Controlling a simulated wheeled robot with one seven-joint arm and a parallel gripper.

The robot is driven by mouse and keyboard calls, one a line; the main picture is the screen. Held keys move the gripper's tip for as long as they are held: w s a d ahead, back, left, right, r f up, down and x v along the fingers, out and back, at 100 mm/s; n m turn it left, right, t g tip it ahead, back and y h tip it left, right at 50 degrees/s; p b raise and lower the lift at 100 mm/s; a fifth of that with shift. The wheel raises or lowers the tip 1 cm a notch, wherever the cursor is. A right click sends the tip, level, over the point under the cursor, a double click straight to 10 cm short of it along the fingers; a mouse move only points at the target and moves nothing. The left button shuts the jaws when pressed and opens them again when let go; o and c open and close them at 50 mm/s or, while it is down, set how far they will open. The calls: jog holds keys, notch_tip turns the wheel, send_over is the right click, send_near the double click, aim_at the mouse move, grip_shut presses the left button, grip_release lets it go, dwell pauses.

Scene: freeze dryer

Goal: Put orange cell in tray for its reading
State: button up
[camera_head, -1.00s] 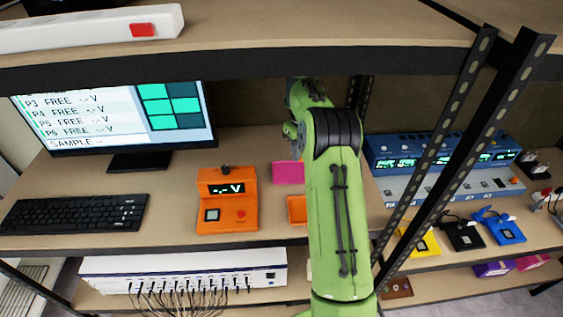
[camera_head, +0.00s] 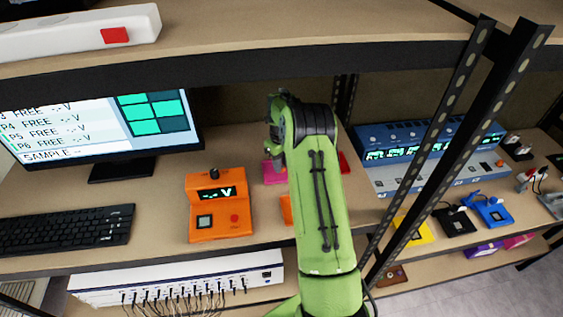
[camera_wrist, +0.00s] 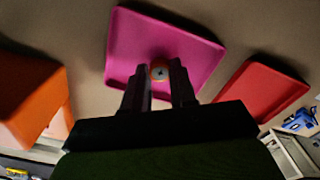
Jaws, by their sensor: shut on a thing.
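My gripper (camera_wrist: 158,80) is shut on the orange cell (camera_wrist: 159,72), a small round piece with an orange rim and a grey end, seen end-on between the fingertips. In the wrist view they appear over the magenta tray (camera_wrist: 190,45); whether the cell touches it I cannot tell. The magenta tray also shows in the head view (camera_head: 268,168), partly behind my arm. An orange tray (camera_head: 286,210) is mostly hidden by my arm. A red tray (camera_wrist: 262,88) lies right of the magenta one. The orange meter (camera_head: 219,207) shows "-.- V".
A monitor (camera_head: 100,125) and keyboard (camera_head: 66,230) are at the left. A blue-grey charger unit (camera_head: 430,157) and cells on coloured stands, yellow (camera_head: 417,232), black (camera_head: 457,222) and blue (camera_head: 492,212), are at the right. A perforated upright (camera_head: 440,150) and the upper shelf edge (camera_head: 230,52) hem in the space.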

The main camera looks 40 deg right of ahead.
jog(key=shift+f, duration=0.25)
jog(key=o, duration=0.8)
jog(key=shift+r, duration=0.1)
notch_tip(320, 180, up, 12)
jog(key=shift+r, duration=0.2)
jog(key=shift+f, duration=0.1)
